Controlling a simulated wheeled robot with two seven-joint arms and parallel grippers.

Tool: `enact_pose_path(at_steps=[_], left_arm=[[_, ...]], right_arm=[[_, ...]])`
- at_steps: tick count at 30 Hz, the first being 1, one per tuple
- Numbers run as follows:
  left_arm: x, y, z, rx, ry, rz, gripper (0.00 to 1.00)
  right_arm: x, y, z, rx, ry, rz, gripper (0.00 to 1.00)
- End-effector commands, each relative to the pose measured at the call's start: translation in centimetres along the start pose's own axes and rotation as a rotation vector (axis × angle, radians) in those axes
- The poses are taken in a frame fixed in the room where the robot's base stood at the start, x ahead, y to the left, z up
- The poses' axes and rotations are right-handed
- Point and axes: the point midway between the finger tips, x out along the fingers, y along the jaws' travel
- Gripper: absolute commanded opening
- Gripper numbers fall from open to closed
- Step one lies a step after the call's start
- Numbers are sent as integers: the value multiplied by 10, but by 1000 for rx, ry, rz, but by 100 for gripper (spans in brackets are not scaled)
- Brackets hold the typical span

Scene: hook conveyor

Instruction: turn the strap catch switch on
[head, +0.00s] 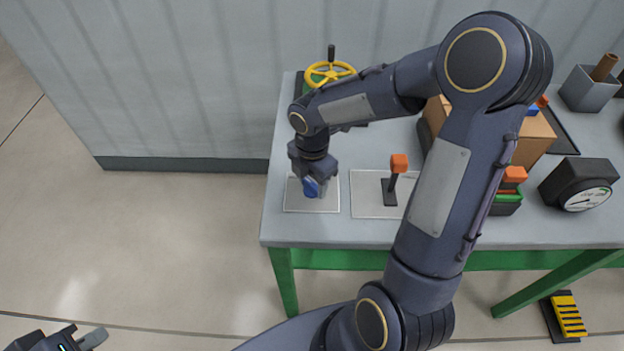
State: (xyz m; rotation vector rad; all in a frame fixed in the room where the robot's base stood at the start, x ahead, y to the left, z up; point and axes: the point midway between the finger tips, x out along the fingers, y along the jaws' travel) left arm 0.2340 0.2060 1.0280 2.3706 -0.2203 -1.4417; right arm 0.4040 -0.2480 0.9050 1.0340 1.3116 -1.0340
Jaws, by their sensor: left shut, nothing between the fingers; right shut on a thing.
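My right gripper (317,188) reaches down over the front left of the table and is shut on a blue knob (310,187). The knob stands on a light outlined plate (297,206); the gripper hides much of it. Right of it, an orange-topped lever (398,163) stands upright on a dark base in a second outlined plate (370,208). No label tells which of these is the strap catch switch. My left gripper (92,339) is low at the bottom left, over the floor, shut and empty, well away from the table.
A yellow handwheel (330,73) stands at the table's back left. A cardboard box (535,138), a black gauge (580,186), a grey bin (588,88) and a green-and-orange item (508,198) are on the right. My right arm hides the table's middle. A yellow pedal (568,316) is on the floor.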

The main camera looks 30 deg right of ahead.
Motion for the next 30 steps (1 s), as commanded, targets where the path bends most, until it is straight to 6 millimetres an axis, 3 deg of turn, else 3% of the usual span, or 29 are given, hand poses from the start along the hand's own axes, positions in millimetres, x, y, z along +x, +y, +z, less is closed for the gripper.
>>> enact_pose_path(at_steps=[14,30], left_arm=[[3,-1,2,0,0,0,0],[15,-7,8,0,0,0,0]], right_arm=[[0,0,0,100,0,1,28],[0,1,0,575,0,2,28]])
